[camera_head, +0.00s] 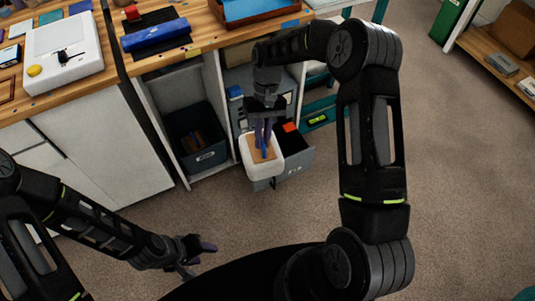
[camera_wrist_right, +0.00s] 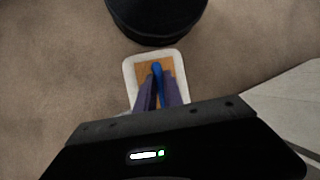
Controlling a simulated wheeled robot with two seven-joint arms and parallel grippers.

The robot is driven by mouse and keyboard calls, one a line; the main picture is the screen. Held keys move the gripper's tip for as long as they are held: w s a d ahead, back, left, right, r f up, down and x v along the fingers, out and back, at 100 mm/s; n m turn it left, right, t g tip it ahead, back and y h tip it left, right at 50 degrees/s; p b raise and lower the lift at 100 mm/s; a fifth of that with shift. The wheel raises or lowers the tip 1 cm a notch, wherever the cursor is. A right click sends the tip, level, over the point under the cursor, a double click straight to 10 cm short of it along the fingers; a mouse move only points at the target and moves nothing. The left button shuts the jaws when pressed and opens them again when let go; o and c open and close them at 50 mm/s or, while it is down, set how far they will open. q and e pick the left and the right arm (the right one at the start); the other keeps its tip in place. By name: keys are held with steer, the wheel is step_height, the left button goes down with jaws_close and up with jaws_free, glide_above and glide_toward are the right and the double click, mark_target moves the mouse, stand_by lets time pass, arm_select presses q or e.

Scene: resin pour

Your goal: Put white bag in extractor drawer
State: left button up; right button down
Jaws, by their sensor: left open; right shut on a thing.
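The white bag (camera_head: 262,171), with an orange-brown patch and a blue strip on top, hangs at the left part of an open grey drawer (camera_head: 297,167). My right gripper (camera_head: 264,148) is shut on it from above, with its purple fingers at the blue strip. The right wrist view shows the white bag (camera_wrist_right: 130,75) between and beyond the fingers. I cannot tell whether the bag touches the drawer. The bag hides part of the drawer. My left gripper (camera_head: 203,249) is open and empty, low at the left over the floor.
A dark bin (camera_head: 197,140) stands in the open cabinet left of the drawer. An orange item (camera_head: 290,127) is at the back of the drawer. The wooden worktop (camera_head: 205,30) holds a blue roll (camera_head: 155,36) and a white device (camera_head: 63,55). Floor at the right is clear.

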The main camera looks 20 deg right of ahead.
arm_select(q)
steer(key=o, duration=0.9)
step_height(320, 180, down, 15)
steer(key=b, duration=1.4)
steer(key=shift+o, duration=1.1)
step_height(320, 180, down, 6)
steer(key=b, duration=0.6)
steer(key=shift+r, duration=0.35)
arm_select(e)
steer(key=s+d+f+m+t, duration=0.1)
steer(key=d+f+m, duration=0.3)
steer(key=f, duration=0.4)
steer(key=s+d+f+m+t+y, duration=0.1)
steer(key=s+d+f+m+t, duration=0.1)
steer(key=f+m, duration=0.4)
steer(key=s+d+f+m+t+y, duration=0.1)
steer(key=d+f+m+t, duration=0.2)
steer(key=d+f+m, duration=0.3)
step_height(320, 180, down, 5)
steer(key=shift+s+d+r, duration=0.2)
steer(key=shift+s+d, duration=0.05)
steer(key=shift+d, duration=0.25)
